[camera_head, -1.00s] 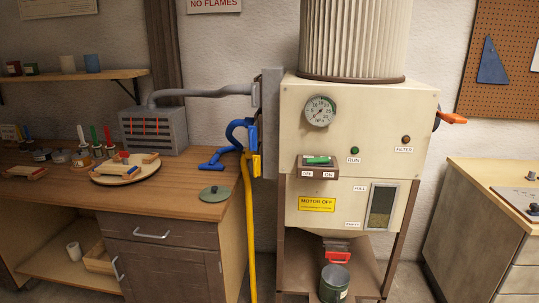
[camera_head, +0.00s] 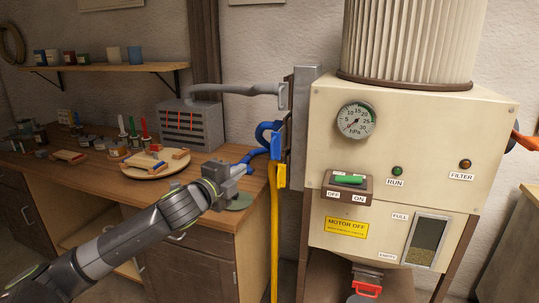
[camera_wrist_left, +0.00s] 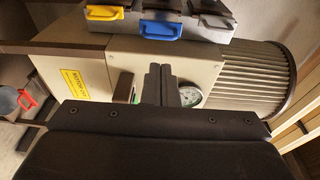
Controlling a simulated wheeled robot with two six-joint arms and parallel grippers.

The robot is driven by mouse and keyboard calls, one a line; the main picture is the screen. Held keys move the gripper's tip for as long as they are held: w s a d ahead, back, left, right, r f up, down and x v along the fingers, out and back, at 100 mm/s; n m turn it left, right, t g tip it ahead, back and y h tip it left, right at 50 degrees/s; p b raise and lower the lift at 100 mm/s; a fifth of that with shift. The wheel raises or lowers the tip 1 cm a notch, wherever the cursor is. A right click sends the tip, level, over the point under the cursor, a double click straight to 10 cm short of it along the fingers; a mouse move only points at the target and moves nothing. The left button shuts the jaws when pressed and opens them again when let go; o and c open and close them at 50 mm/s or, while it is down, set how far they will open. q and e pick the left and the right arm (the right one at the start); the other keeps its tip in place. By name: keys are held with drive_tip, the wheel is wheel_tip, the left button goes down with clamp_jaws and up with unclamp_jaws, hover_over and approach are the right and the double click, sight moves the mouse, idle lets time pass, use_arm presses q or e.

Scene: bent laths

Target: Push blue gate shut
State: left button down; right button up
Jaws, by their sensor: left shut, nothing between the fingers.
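The blue gate's handle (camera_head: 276,146) is at the side of the cream machine, above a yellow handle (camera_head: 281,175). In the left wrist view the blue handle (camera_wrist_left: 163,31) sits between the yellow handle (camera_wrist_left: 104,13) and a grey handle (camera_wrist_left: 212,12). How far the blue gate stands open is not clear. My left gripper (camera_head: 246,169) is shut and empty, left of the handles and apart from them, above the bench's right end. Its closed fingertips (camera_wrist_left: 160,68) also show in the left wrist view. My right gripper is out of view.
A blue hose (camera_head: 236,164), a yellow hose (camera_head: 274,240) and a grey pipe (camera_head: 240,90) run near the gates. The cream machine (camera_head: 390,180) stands right.

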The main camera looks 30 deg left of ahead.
use_arm(q)
drive_tip(key=w+p, duration=0.2)
drive_tip(key=w, duration=1.1)
drive_tip(key=shift+a+f+p, duration=0.15)
drive_tip(key=shift+f+p, duration=0.1)
drive_tip(key=shift+p, duration=0.1)
drive_tip(key=shift+r, duration=0.1)
